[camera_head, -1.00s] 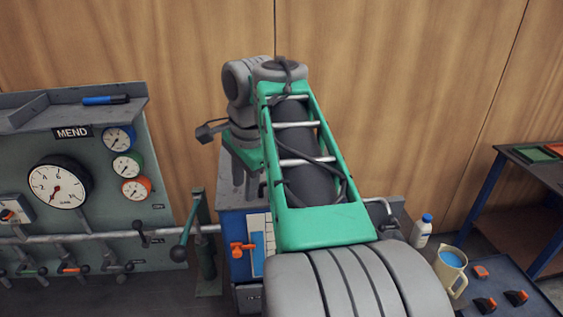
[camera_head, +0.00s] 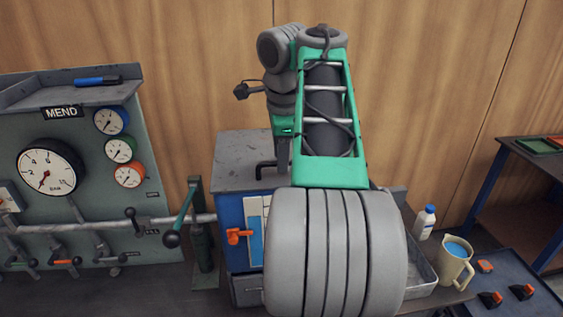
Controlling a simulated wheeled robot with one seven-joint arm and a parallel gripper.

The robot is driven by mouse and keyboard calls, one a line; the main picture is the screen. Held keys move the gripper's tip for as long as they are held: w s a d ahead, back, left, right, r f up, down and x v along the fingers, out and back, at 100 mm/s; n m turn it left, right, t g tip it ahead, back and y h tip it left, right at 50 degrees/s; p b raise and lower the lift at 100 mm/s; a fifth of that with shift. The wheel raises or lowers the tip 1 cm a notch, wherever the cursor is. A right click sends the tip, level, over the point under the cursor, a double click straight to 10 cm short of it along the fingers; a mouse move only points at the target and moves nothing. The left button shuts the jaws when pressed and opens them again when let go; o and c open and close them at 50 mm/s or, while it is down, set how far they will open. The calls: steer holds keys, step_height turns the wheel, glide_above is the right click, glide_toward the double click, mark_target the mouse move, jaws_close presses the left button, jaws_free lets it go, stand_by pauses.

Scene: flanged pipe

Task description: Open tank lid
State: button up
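The tank is a blue box (camera_head: 229,215) left of centre with a flat grey lid (camera_head: 237,155) on top. The lid looks level and down. A dark bar handle (camera_head: 264,166) stands up from the lid. My gripper (camera_head: 283,158) points down over the lid's right part, close beside the handle. Its fingers are narrow and partly hidden by my arm, so I cannot tell whether they touch the handle or how far apart they are. My arm also covers the right part of the tank.
A gauge panel (camera_head: 75,215) with a pipe and levers stands left. A green lever (camera_head: 186,215) stands beside the tank. An orange valve (camera_head: 238,236) is on the tank front. A metal tray (camera_head: 422,272), white bottle (camera_head: 425,222) and jug (camera_head: 455,262) stand right.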

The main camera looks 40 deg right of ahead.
steer(key=shift+c, duration=0.2)
jaws_close()
stand_by(1.1)
